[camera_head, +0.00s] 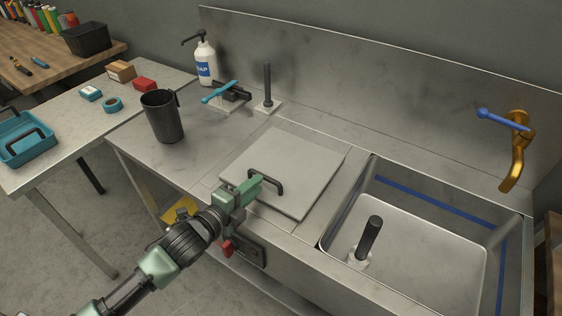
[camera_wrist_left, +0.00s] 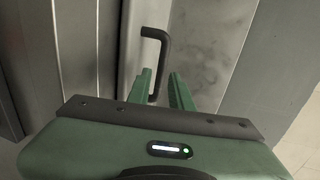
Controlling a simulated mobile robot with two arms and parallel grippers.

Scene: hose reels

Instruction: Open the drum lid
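The drum lid (camera_head: 305,165) is a flat, square grey metal plate lying closed in the counter, left of the sink. Its black bar handle (camera_head: 277,186) stands near the lid's left part. The handle also shows in the left wrist view (camera_wrist_left: 164,52). My left gripper (camera_head: 257,184) is at the handle, its green fingertips reaching the handle's left end. In the left wrist view my left gripper (camera_wrist_left: 160,84) is open, with part of the handle between its fingers and a gap beside the right finger. Whether a finger touches the handle I cannot tell. My right gripper is out of view.
The sink basin (camera_head: 430,238) is to the right, with a black-handled post (camera_head: 370,237) inside. A black mug (camera_head: 162,117), a soap bottle (camera_head: 204,62), a blue lever valve (camera_head: 225,93) and an upright black handle (camera_head: 267,86) stand behind and left of the lid.

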